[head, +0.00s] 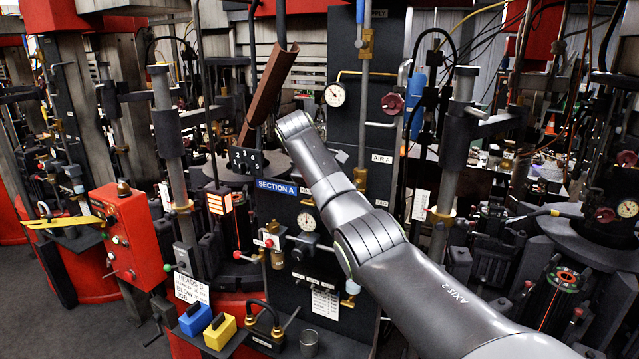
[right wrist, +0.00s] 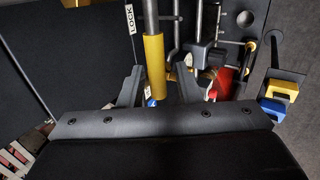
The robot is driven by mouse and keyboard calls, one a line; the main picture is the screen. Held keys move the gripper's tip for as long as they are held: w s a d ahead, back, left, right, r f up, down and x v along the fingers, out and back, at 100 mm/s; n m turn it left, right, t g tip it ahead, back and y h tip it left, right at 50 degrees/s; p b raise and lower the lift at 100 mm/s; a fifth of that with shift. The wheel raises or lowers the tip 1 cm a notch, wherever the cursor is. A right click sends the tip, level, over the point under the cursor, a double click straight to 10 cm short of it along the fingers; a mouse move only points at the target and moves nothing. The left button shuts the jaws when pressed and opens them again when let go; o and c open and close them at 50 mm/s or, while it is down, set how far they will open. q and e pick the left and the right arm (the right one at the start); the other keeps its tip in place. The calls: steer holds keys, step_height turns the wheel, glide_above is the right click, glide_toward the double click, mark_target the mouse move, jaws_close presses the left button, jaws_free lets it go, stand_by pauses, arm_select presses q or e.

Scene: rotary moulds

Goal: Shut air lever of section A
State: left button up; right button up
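The blue SECTION A label (head: 277,187) is on the dark panel in the middle of the head view. A white AIR A label (head: 381,158) sits by a vertical pipe, with a brass fitting (head: 360,178) beside my arm. I cannot make out the air lever; my right arm crosses this area and may hide it. My right gripper's fingers are hidden in the head view. In the right wrist view my right gripper (right wrist: 156,84) has its fingers apart. A yellow sleeve (right wrist: 154,66) shows between them, apparently beyond and not clamped. My left gripper is out of view.
A red control box (head: 122,235) stands at left. A blue box (head: 195,319) and a yellow box (head: 220,331) sit on a low shelf. A brown chute (head: 268,95) rises above the panel. A LOCK tag (right wrist: 130,19) hangs beside the sleeve. Pipes and posts crowd the space.

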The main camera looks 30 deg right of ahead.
steer(key=shift+r, duration=0.1)
steer(key=b+v, duration=0.6)
steer(key=v, duration=1.1)
steer(key=shift+b, duration=0.35)
steer(key=shift+r, duration=0.1)
